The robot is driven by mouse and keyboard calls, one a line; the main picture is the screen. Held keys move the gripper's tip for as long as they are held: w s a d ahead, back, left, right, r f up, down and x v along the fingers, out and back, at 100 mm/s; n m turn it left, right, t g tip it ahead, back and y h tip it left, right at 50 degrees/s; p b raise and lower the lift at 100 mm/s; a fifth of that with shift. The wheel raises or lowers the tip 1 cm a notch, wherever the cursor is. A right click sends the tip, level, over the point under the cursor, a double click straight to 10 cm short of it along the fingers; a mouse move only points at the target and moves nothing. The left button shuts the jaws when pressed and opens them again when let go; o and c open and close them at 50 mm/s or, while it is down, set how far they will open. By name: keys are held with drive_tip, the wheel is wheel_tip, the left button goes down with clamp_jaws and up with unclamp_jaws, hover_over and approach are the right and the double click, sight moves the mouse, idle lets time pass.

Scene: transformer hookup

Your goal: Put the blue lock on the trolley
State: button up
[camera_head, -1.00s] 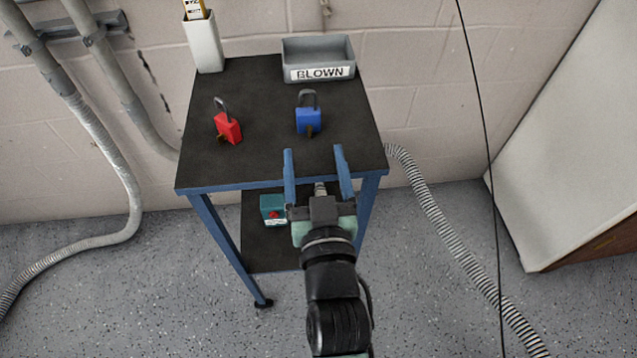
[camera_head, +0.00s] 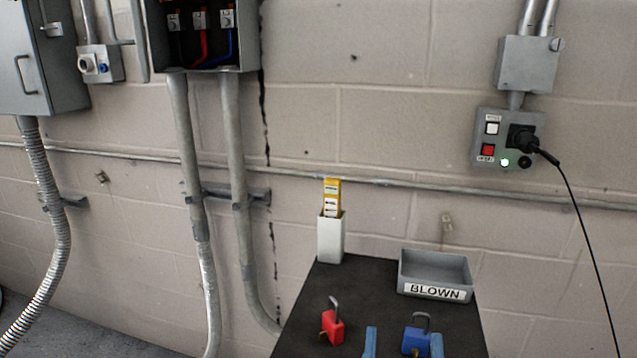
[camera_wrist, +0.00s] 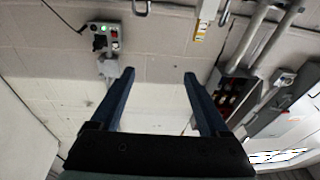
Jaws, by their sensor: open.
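The blue lock (camera_head: 416,341) stands on the dark trolley top (camera_head: 350,290), near the picture's bottom edge in the head view, its shackle up. A red lock (camera_head: 332,328) stands to its left. My gripper (camera_head: 404,338) is open; only its two blue fingertips show there, one on each side of the blue lock in the picture. The wrist view is upside down. It shows my gripper (camera_wrist: 160,75) with nothing between the fingers. Two metal shackles show at its top edge, apart from the fingers; the lock bodies are out of frame.
A grey BLOWN tray (camera_head: 435,275) stands at the trolley's back right. A white holder (camera_head: 331,238) with a yellow-labelled item stands at its back left. Behind are a block wall, conduits, an open electrical box (camera_head: 205,35) and a control box (camera_head: 507,138) with a cable.

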drive_tip(key=w+a+r+n+t+y, duration=0.1)
drive_tip(key=a+r+t, duration=0.15)
drive_tip(key=r, duration=0.75)
drive_tip(key=a+r+n+t+y, duration=0.1)
drive_tip(key=a+r+t+y, duration=0.15)
drive_tip(key=r, duration=0.75)
drive_tip(key=s+a+r+t, duration=0.1)
drive_tip(key=s+a+r, duration=0.1)
drive_tip(key=r, duration=0.5)
drive_tip(key=s+a+r+t, duration=0.1)
drive_tip(key=s+a+r, duration=0.2)
drive_tip(key=r, duration=0.4)
drive_tip(key=shift+s+r+t+y, duration=0.35)
drive_tip(key=shift+s+t, duration=0.05)
drive_tip(key=shift+s, duration=0.3)
